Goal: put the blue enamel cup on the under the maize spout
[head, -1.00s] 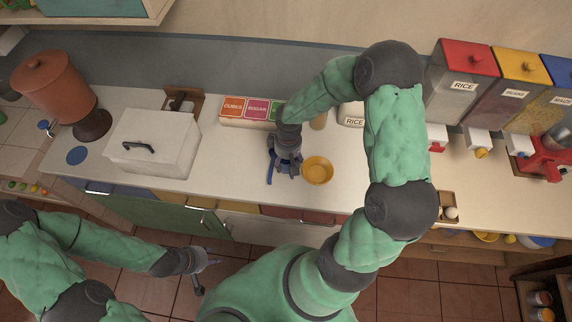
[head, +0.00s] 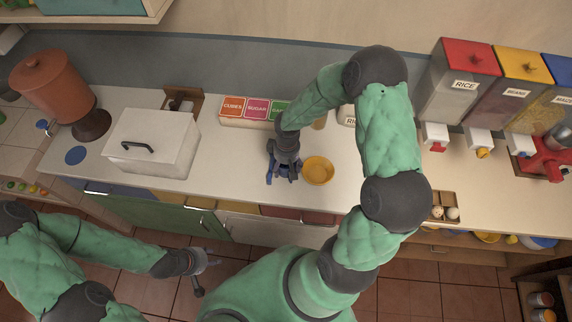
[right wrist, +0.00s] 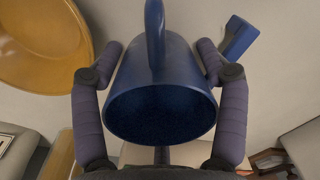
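The blue enamel cup (right wrist: 160,95) stands between the fingers of my right gripper (right wrist: 160,52) in the right wrist view. Its mouth faces the camera and its handle points to the top of the picture. One finger lies close along each side of the cup; I cannot tell whether they press on it. In the head view my right gripper (head: 284,172) is low over the counter, beside the yellow bowl. The maize dispenser (head: 553,103) with the blue lid is at the far right, its spout (head: 521,144) above the counter. My left gripper (head: 204,268) is away from the counter, its fingers unclear.
The yellow bowl (head: 318,170) is just right of my right gripper. Rice (head: 462,84) and beans (head: 512,92) dispensers stand left of the maize one. A red device (head: 546,160) stands near the maize spout. An egg tray (head: 445,207) lies near the front edge.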

